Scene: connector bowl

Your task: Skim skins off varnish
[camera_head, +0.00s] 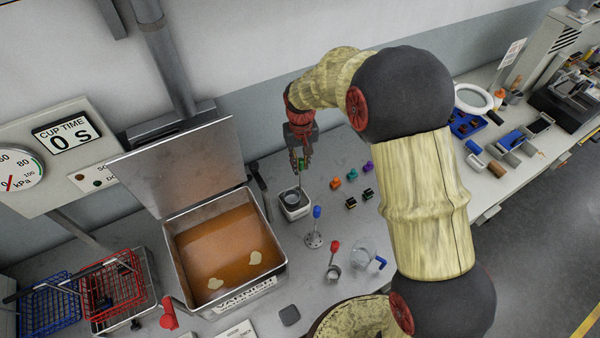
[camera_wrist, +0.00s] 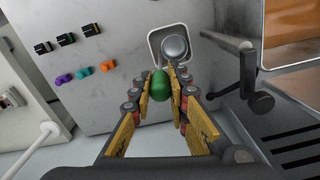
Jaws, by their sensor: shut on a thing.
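The varnish tank (camera_head: 180,225) stands with its lid raised, full of orange-brown varnish (camera_head: 215,240). Two pale skins (camera_head: 255,257) (camera_head: 215,283) float on it. My gripper (camera_head: 300,165) is shut on a green handle (camera_wrist: 161,84), whose shaft runs down to a small white square holder (camera_head: 294,210) behind the tank's right side. In the wrist view the holder (camera_wrist: 155,42) shows a round grey cup-like part (camera_wrist: 175,48) inside it. Whether that part belongs to the held tool I cannot tell. A blue-topped tool with a perforated disc (camera_head: 314,240) stands nearer the front.
A red-topped tool with a small cup (camera_head: 333,271) and a clear beaker (camera_head: 362,250) with a blue handle stand right of the tank. Small coloured connectors (camera_head: 352,174) lie behind them. Red and blue wire baskets (camera_head: 115,285) (camera_head: 50,305) stand left. A black lever (camera_wrist: 262,102) is beside the holder.

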